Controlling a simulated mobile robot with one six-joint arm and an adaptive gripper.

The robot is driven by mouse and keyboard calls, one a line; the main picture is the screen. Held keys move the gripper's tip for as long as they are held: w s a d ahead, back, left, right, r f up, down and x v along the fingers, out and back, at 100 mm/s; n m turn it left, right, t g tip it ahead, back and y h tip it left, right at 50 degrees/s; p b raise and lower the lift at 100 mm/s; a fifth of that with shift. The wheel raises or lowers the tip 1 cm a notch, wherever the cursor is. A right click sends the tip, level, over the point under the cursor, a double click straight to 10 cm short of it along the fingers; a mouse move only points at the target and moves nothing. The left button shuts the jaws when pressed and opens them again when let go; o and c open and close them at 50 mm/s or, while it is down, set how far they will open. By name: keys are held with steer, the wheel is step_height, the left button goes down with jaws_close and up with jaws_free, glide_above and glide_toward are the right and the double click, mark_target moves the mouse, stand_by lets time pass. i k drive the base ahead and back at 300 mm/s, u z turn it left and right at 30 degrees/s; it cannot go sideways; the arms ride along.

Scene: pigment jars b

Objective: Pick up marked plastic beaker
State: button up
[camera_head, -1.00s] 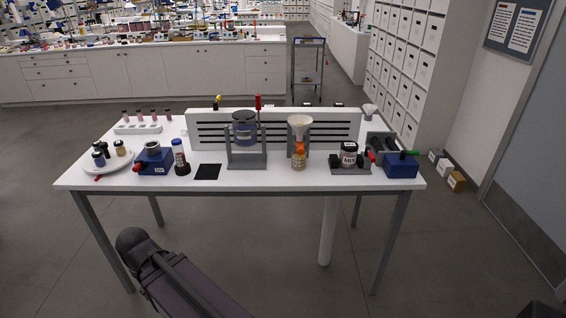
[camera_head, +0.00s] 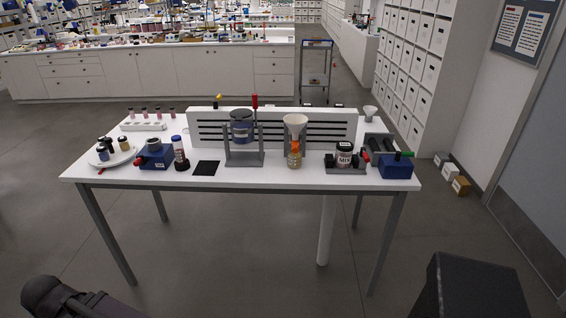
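A small container marked MIX (camera_head: 344,155) stands upright in a dark grey holder (camera_head: 331,170) at the right front of the white table (camera_head: 270,178). It has a white label and a dark top, and it is the only one whose marking I can read as a word. Whether it is plastic I cannot tell. My gripper is not in view. A dark part of my arm shows at the lower left, well below and apart from the table.
A blue device (camera_head: 397,167) stands right of the marked container. A funnel over a small jar (camera_head: 295,160) and a grey stand with a blue-banded vessel (camera_head: 241,128) are to its left. A white plate with jars (camera_head: 112,160) is far left.

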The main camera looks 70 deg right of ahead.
mark_target(295, 162)
steer(key=u, duration=0.2)
steer(key=k, duration=1.45)
steer(key=z, duration=1.5)
steer(key=i, duration=0.7)
steer(key=u, duration=0.1)
